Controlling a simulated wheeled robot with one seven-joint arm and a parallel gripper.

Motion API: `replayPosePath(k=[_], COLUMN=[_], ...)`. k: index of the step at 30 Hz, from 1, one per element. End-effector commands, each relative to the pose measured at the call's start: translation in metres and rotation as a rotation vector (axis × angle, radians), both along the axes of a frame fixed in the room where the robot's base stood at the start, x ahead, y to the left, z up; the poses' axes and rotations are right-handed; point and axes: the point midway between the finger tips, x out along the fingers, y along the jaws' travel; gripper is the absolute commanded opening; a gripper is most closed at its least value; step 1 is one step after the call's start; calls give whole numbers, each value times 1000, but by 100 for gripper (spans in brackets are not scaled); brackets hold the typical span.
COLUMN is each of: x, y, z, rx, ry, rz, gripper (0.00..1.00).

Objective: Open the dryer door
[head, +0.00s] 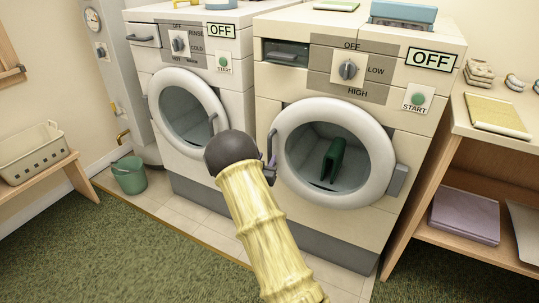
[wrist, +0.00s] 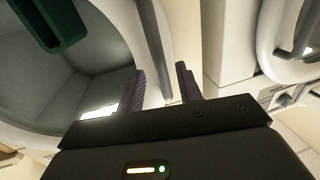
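The dryer (head: 425,80) is the right-hand white machine, with an OFF/LOW/HIGH knob. Its round door (head: 378,145) has a thick white ring and appears closed. A dark green item (head: 332,158) shows inside through the door window, and also in the wrist view (wrist: 50,22). My gripper (head: 270,158) is at the left edge of the door, partly hidden by my arm. In the wrist view, its two dark purple fingers (wrist: 160,85) are apart.
The washer (head: 235,55) stands just left, with its own round door (head: 180,105) and handle. A wooden shelf unit (head: 452,120) stands close to the dryer's right side. A green bucket (head: 130,175) and a bench with a basket (head: 30,155) are at left. Green carpet in front is clear.

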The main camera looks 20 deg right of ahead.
Motion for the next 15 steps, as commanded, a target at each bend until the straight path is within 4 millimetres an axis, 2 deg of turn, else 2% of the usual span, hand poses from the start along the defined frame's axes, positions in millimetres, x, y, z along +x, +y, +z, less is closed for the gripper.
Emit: replayPosePath(k=[6, 15], x=[27, 38], y=[-23, -32], z=[-1, 0], rx=[-2, -1], ry=[-2, 1], rz=[0, 0], gripper=[35, 35])
